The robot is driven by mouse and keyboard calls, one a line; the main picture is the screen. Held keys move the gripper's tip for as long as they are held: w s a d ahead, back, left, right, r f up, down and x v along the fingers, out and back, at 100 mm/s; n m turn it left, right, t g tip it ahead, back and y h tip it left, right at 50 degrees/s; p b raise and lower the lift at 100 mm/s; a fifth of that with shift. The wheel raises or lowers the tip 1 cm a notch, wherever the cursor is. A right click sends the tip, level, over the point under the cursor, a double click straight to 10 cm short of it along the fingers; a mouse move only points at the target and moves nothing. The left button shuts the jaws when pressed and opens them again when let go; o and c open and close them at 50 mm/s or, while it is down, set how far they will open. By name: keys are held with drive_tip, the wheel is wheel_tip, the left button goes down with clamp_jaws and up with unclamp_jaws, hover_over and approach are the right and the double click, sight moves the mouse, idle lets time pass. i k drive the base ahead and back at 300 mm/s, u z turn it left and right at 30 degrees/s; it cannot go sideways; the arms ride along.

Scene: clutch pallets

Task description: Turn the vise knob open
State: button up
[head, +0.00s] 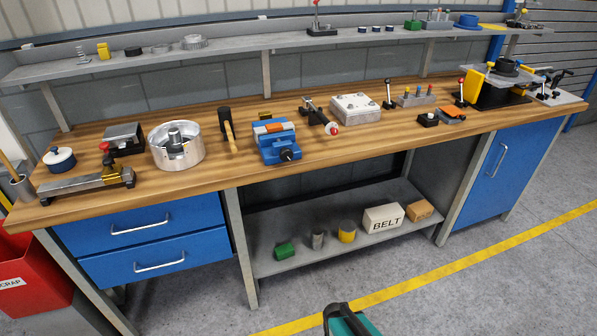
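The vise (276,146) is a blue block near the front edge of the wooden bench, left of the bench's middle. Its top has grey jaws, with an orange piece (274,127) at the top. The gap between the jaws is too small to judge. My gripper is not in view. Only a dark and teal part of my own body shows at the bottom edge, well in front of the bench and apart from the vise.
A blue drawer unit (150,240) is below left. The floor in front is clear.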

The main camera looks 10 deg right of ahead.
sight(285, 154)
drive_tip(key=u, duration=0.05)
drive_tip(key=k, duration=1.5)
drive_tip(key=u, duration=3.8)
drive_tip(key=i, duration=0.1)
drive_tip(key=z, duration=2.35)
drive_tip(key=i, duration=1)
drive_tip(key=u, duration=0.1)
